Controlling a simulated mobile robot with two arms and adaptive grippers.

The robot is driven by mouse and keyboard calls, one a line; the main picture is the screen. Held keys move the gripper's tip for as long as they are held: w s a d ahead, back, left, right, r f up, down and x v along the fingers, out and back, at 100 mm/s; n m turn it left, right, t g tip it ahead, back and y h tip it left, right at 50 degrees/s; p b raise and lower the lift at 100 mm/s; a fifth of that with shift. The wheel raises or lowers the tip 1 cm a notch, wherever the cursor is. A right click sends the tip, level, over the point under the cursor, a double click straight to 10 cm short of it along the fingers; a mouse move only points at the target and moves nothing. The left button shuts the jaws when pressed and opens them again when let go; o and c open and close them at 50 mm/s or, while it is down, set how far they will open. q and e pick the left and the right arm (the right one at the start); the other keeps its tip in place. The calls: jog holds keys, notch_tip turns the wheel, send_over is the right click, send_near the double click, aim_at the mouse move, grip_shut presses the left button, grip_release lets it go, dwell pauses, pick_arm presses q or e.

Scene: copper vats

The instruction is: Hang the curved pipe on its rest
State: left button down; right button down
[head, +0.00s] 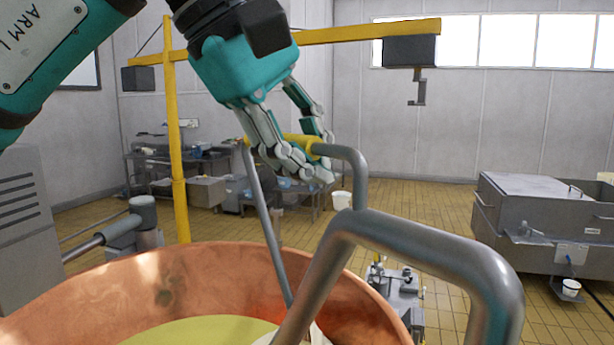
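The curved pipe (265,215) is a thin grey tube with a yellow sleeve along its top. Its long left leg slopes down into the copper vat (190,272), and its lower end is hidden. Its right end bends down in a short leg to the top of a thicker grey bent pipe (430,243) in the foreground. I cannot tell whether the two touch, or whether this thicker pipe is the rest. My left gripper (318,155), teal with silver fingers, comes from above and is shut around the yellow sleeve. My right gripper is out of view.
The vat holds something yellowish. A yellow post with a crossbeam (350,32) stands behind, a dark hook block (410,52) hanging at its right end. A grey metal tank (545,222) is at right, a cluttered workbench (180,165) at back left. Tiled floor between is mostly open.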

pick_arm(q)
jog(key=shift+s+d+r, duration=0.1)
jog(key=shift+r, duration=0.8)
jog(key=s+d, duration=2)
jog(key=s, duration=0.4)
jog(key=shift+d, duration=0.35)
jog(key=shift+r, duration=0.1)
